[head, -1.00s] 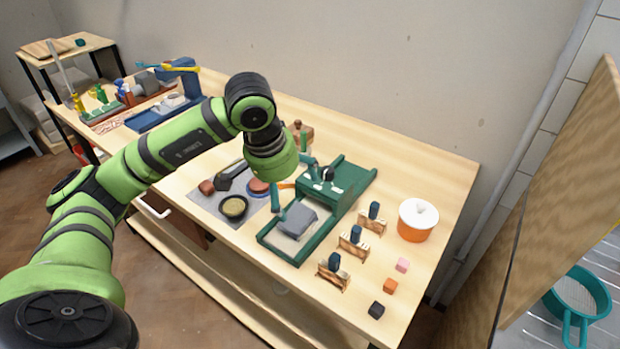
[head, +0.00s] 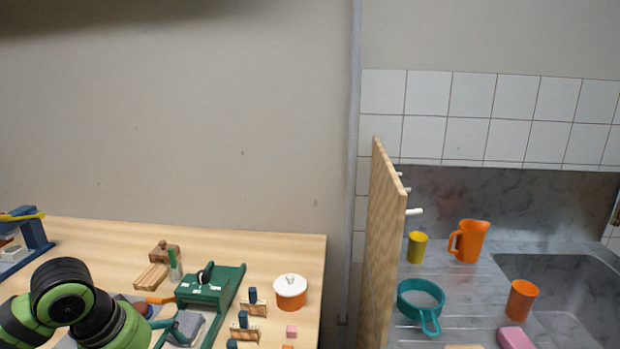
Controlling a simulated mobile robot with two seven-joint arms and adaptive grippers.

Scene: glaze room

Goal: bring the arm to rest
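My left arm comes in at the lower left of the head view, with its green and black wrist over the front left of the wooden table (head: 95,233). The fingers of my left gripper cannot be made out: they are hidden behind the wrist or below the picture's edge. Whether it holds anything cannot be seen. My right arm and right gripper are out of view.
Near the wrist stand a green slide-like fixture (head: 228,302), a grey block (head: 187,329) and a wooden block tool (head: 165,252). An orange pot with a white lid (head: 290,292) stands right.

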